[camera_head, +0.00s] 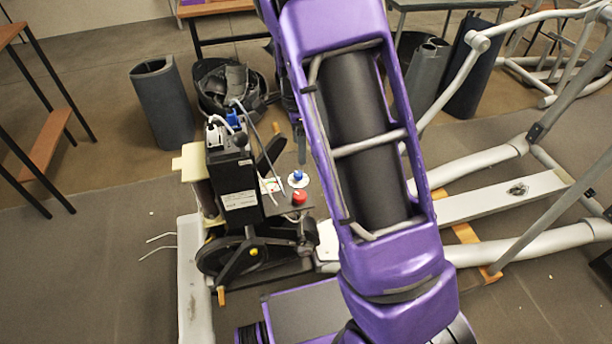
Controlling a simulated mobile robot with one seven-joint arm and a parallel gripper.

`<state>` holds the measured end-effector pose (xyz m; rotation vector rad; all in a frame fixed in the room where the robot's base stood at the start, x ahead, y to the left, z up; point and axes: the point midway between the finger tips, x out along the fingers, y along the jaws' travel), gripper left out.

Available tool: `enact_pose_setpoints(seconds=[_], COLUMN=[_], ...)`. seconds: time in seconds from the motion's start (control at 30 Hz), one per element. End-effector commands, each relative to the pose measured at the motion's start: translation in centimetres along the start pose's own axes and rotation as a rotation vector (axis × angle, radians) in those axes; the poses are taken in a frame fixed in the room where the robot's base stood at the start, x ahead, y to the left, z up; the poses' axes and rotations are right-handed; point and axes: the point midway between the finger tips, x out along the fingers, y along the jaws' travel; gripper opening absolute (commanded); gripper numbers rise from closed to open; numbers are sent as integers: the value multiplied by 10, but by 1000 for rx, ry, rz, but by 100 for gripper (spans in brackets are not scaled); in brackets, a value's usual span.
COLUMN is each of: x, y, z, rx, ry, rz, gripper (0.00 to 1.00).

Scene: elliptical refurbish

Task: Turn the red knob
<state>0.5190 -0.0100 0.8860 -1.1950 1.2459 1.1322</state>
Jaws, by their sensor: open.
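The red knob (299,197) sits on a small dark panel on the black machine, below and right of the machine's upright black box. A blue knob (297,176) on a white round base is just behind it. My purple arm fills the middle of the view and hides what lies to the right of the knobs. Part of my gripper (301,144) shows at the left edge of the arm, above the knobs in the picture and apart from the red knob. It is open, but most of it is hidden behind my arm.
The black box (235,180) stands left of the knobs, with cables and a small black ball-topped lever above it. A flywheel (225,255) is below. Pale exercise-machine rails (490,198) extend to the right. A dark bin (163,103) stands behind left. Floor at the left is mostly clear.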

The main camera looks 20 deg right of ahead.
Motion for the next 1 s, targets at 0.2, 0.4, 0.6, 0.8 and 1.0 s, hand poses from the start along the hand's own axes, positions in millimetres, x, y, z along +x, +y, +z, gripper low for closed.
enact_pose_setpoints(seconds=[0.2,0.4,0.6,0.8,1.0], x=[20,58,102,144,171], y=[5,7,8,8,8], z=[5,5,7,8,9], rx=[65,62,62,60,59], ry=[-34,-31,-31,-31,-31], rz=[29,30,30,27,25], gripper=[81,81,81,81,81])
